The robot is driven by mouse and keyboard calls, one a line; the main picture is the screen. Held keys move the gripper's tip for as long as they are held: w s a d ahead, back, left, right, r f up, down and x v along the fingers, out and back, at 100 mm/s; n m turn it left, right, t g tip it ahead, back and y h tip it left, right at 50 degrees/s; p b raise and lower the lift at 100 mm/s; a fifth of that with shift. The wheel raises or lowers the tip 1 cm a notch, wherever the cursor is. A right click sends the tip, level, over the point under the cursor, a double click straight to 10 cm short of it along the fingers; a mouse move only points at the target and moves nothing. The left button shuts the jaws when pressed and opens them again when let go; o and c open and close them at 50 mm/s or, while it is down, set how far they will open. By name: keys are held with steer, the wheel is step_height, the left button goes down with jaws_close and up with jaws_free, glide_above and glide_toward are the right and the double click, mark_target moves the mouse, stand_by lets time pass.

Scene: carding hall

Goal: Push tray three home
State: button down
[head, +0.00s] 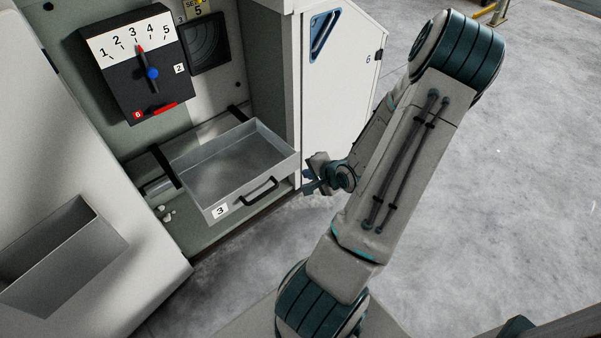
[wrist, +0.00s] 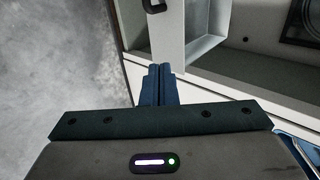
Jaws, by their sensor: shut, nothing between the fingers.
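Tray three (head: 215,190) is an open grey metal tray with a "3" label and a black handle (head: 259,192) on its front. In the head view it sticks out of the cabinet bay, with black rails behind it. My gripper (head: 309,186) is just right of the tray's front right corner, with its fingers shut and empty. In the wrist view the shut fingers (wrist: 160,70) point toward the tray's pale wall (wrist: 168,40), and the handle (wrist: 153,5) shows at the top edge. I cannot tell whether the fingers touch the tray.
A dial panel (head: 115,86) numbered 1 to 5 is above the tray, its pointer near 3. An open white door (head: 340,85) stands right of the bay. A grey bin (head: 60,260) is at lower left. Small pale bits (head: 167,213) lie beside the tray.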

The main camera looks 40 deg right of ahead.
steer(key=b+x, duration=0.1)
steer(key=x, duration=0.2)
steer(key=r+b+x, duration=0.1)
steer(key=b+x, duration=0.1)
steer(key=x, duration=0.2)
steer(key=w+b+x, duration=0.1)
steer(key=x, duration=0.2)
steer(key=shift+w+f+b, duration=0.15)
steer(key=shift+w+b, duration=0.2)
steer(key=shift+w, duration=0.7)
